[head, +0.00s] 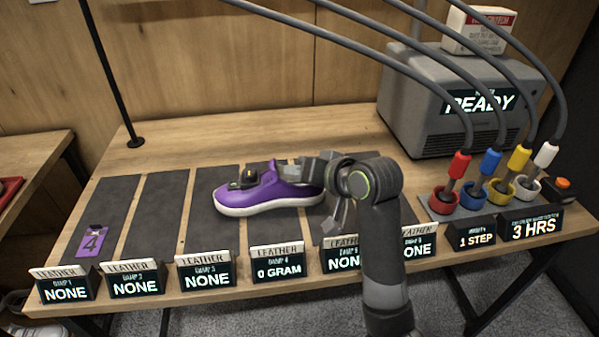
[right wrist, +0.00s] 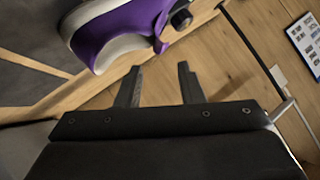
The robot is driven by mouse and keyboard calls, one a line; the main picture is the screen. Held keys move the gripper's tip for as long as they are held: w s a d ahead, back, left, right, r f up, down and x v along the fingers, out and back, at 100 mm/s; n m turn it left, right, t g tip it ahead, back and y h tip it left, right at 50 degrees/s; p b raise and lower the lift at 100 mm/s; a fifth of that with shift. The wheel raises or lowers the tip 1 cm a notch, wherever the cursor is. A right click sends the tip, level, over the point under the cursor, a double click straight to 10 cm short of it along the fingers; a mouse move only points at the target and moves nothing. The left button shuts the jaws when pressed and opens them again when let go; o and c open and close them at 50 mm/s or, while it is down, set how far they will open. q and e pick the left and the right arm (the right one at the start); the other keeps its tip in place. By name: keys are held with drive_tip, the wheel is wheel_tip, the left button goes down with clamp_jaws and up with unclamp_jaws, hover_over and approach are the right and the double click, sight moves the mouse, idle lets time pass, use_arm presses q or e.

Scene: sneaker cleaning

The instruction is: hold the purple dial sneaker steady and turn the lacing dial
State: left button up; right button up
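The purple sneaker (head: 262,196), with a white sole, lies on the dark mat strips mid-table, its toe pointing left. A small dark lacing dial (head: 249,176) sits on its upper. My right gripper (head: 296,170) is by the heel end, at the sneaker's right. The right wrist view shows the right gripper's fingers (right wrist: 160,75) apart, with nothing between them. In that view the sneaker (right wrist: 120,35) is cut off at the upper left, with a dark knob, seemingly the dial (right wrist: 181,18), beyond the fingertips. My left gripper is not in view.
Several small label displays (head: 206,271) line the table's front edge. A purple tag marked 4 (head: 92,241) lies at the left. A grey READY machine (head: 430,130) stands at back right. Coloured cable plugs (head: 459,165) stand below it. The table behind the sneaker is clear.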

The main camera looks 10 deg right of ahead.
sight(277, 171)
drive_tip(key=x, duration=1.2)
drive_tip(key=shift+c, duration=0.3)
